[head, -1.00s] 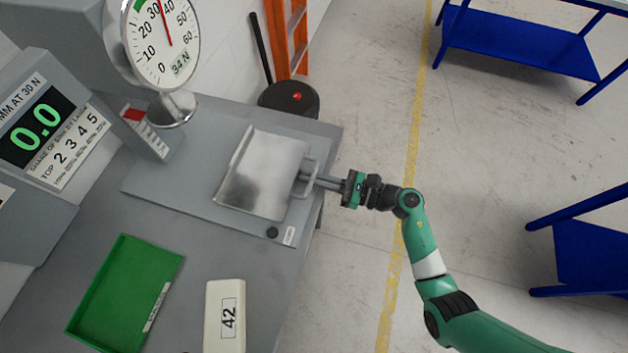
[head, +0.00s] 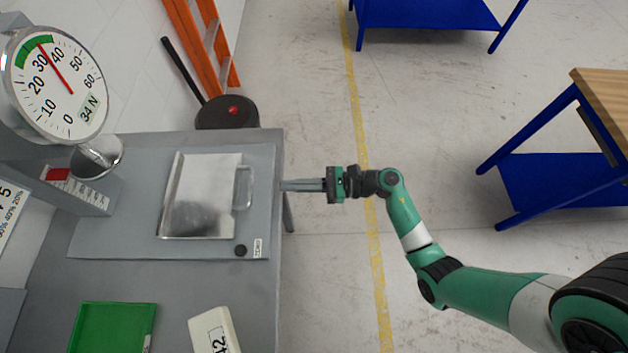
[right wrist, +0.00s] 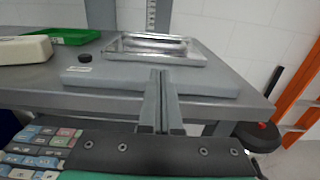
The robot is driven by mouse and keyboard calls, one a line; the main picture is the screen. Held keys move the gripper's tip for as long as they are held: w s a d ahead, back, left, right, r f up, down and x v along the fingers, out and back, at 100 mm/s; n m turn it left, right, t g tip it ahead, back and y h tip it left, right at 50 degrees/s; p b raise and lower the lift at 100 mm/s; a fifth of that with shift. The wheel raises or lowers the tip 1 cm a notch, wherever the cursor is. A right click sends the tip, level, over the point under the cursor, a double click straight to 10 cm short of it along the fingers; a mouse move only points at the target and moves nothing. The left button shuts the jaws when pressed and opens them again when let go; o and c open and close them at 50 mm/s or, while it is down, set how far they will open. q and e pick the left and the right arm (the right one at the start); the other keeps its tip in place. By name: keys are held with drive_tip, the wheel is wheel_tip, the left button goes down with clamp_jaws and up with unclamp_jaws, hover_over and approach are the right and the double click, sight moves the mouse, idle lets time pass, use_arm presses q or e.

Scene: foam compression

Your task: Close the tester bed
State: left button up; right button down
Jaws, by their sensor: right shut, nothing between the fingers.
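The tester bed is a shiny silver tray (head: 200,190) lying flat on a grey base plate (head: 110,235). A loop handle (head: 249,188) stands on its right side; the tray also shows in the right wrist view (right wrist: 155,47). No block lies on the tray. My right gripper (head: 283,186) is shut and empty. Its tips are just right of the base plate's edge, with a gap to the handle. In the right wrist view the fingers (right wrist: 161,82) are together and point toward the tray. My left gripper is not in view.
A round dial gauge (head: 60,85) with a 34 N label stands at the upper left. A green tray (head: 112,325) and a white block marked 42 (head: 212,330) lie at the bench's near side. The floor right of the bench is open around my arm.

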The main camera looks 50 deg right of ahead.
drive_tip(key=shift+v, duration=2.3)
